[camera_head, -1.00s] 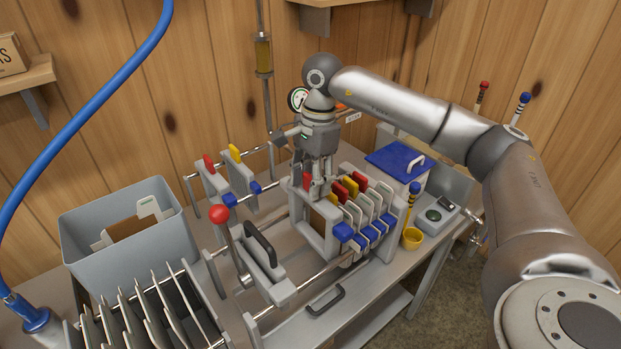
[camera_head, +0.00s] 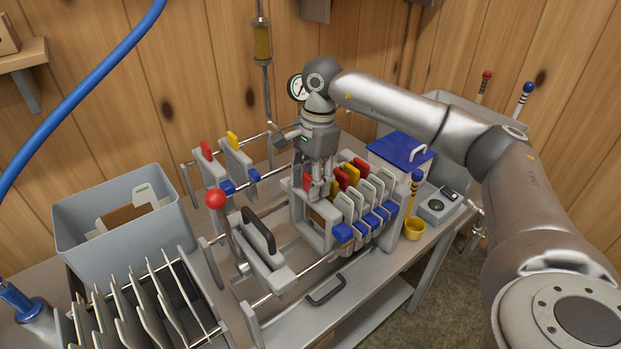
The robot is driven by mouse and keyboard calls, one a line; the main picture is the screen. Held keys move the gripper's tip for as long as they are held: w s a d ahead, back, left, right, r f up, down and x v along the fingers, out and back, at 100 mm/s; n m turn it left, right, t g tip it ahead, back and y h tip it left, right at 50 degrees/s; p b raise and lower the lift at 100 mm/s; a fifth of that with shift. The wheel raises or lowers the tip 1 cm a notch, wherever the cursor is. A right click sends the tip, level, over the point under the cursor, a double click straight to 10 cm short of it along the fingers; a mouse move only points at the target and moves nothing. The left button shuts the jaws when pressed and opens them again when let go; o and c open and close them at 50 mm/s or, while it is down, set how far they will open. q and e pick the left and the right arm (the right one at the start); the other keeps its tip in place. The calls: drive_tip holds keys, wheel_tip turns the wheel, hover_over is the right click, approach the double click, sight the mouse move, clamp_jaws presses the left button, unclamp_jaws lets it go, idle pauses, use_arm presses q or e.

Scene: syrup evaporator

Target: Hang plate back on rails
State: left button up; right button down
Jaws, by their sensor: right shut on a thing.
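My right gripper (camera_head: 319,190) points down at the left end of the plate pack on the press. It is shut on the top of a grey plate (camera_head: 313,237), upright beside the pack. The fingers hide part of its top edge. I cannot tell if this plate rests on the rails. The other plates (camera_head: 372,206) stand in a row just right of it, with red, yellow and pale tabs and blue ears. The metal rails (camera_head: 268,293) run along the press. Two more plates (camera_head: 211,172) with red and yellow tabs hang farther left. My left gripper is out of view.
A black-handled block (camera_head: 261,257) and a red-knobbed lever (camera_head: 216,199) stand left of the pack. A grey bin (camera_head: 82,249) and a rack of thin plates (camera_head: 142,310) are at left. A yellow cup (camera_head: 414,229) and blue-lidded box (camera_head: 402,150) are at right.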

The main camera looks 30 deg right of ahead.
drive_tip(key=shift+f+b, duration=0.9)
drive_tip(key=shift+f, duration=0.45)
drive_tip(key=c, duration=0.7)
unclamp_jaws()
drive_tip(key=o, duration=0.3)
drive_tip(key=shift+f, duration=0.1)
drive_tip(key=shift+o, duration=0.2)
drive_tip(key=shift+d+r+p, duration=0.25)
drive_tip(key=shift+r+p, duration=1.1)
drive_tip(key=shift+r, duration=0.7)
drive_tip(key=shift+d+r+p, duration=0.2)
drive_tip(key=shift+r+p, duration=1.15)
drive_tip(key=shift+r, duration=0.65)
